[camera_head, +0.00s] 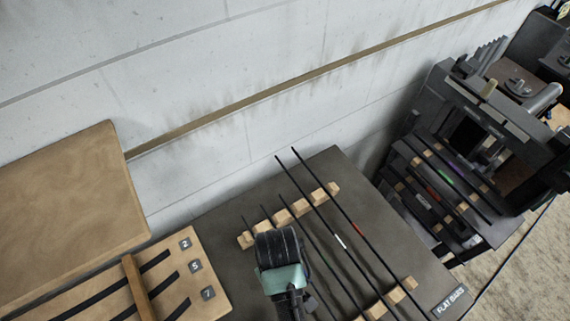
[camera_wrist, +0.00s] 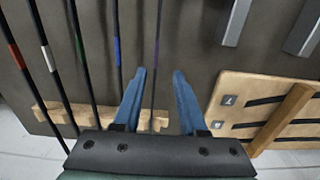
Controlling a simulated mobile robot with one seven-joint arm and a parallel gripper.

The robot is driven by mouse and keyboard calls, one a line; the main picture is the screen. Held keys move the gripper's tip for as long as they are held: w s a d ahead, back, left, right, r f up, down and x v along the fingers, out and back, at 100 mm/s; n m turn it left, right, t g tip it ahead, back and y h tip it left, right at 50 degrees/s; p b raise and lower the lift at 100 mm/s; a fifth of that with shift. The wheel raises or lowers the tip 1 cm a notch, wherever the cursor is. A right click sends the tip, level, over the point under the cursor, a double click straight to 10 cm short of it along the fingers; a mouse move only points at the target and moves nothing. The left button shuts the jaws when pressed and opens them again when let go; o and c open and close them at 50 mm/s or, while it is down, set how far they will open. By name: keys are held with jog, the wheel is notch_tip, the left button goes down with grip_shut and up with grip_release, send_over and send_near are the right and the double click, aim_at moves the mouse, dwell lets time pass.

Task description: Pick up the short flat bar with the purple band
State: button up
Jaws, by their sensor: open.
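The short flat bar with the purple band (camera_wrist: 157,45) shows in the wrist view as a thin dark bar running between my fingers. Its purplish band is faint. My gripper (camera_wrist: 160,73) is open, with its two blue fingers one to each side of the bar in the picture. I cannot tell how far above the bar the fingertips are. No contact shows. In the head view my arm's end (camera_head: 280,268) hangs over the dark table and hides the fingers and most of this bar.
Longer bars with blue (camera_wrist: 117,50), green (camera_wrist: 80,50), white (camera_wrist: 48,58) and red (camera_wrist: 15,52) bands lie alongside on wooden notched supports (camera_wrist: 60,112). A numbered wooden rack (camera_wrist: 232,100) stands close on the other side. A machine with more bars (camera_head: 445,178) stands right.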

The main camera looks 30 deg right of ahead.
jog(key=f, duration=0.3)
jog(key=f+p, duration=0.1)
jog(key=f, duration=0.1)
jog(key=shift+s+d, duration=0.1)
jog(key=shift+d, duration=0.25)
grip_shut()
jog(key=shift+r, duration=0.1)
dwell(1.0)
